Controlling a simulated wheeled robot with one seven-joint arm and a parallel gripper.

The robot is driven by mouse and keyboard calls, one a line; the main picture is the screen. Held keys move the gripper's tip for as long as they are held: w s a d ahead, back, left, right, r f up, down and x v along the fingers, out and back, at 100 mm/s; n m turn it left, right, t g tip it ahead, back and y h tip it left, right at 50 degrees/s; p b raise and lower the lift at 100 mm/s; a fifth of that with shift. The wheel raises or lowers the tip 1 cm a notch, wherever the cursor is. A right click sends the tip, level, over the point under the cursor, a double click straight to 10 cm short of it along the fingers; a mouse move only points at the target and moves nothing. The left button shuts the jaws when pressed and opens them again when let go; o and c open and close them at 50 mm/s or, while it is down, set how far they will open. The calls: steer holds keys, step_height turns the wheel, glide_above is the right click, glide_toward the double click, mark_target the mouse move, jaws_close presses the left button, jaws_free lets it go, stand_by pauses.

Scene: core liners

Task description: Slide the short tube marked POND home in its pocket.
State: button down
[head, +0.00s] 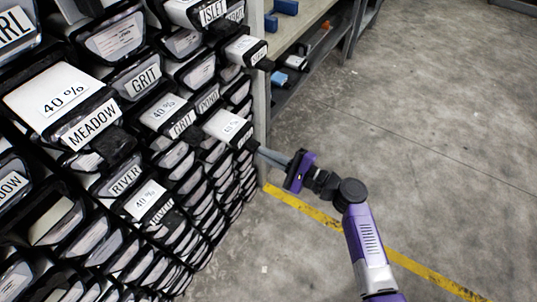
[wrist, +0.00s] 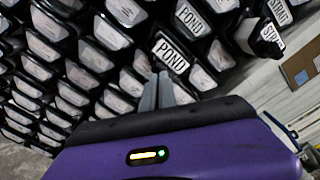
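The tube marked POND (wrist: 172,52) shows its white label just above my fingertips in the wrist view. In the head view a tube with a 40 % mark (head: 228,125) sticks out of the rack by my fingertips; its front is turned away, but it appears to be the same tube. My gripper (wrist: 157,76) has its two grey fingers side by side, shut with nothing seen between them. The tips are at the lower edge of the POND front; I cannot tell whether they touch. In the head view my gripper (head: 259,151) reaches in from the right.
Another POND label (head: 208,98) sits further back in the rack. Tubes marked MEADOW (head: 93,124), GRIT (head: 182,123) and RIVER (head: 125,180) stick out or sit nearby. A shelf (head: 310,45) stands behind. The floor to the right is clear, with a yellow line (head: 420,270).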

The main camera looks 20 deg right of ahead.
steer(key=shift+b+x, duration=0.5)
steer(key=shift+x, duration=1.35)
stand_by(0.3)
steer(key=v, duration=1)
steer(key=shift+s+d, duration=0.2)
steer(key=shift+s, duration=0.05)
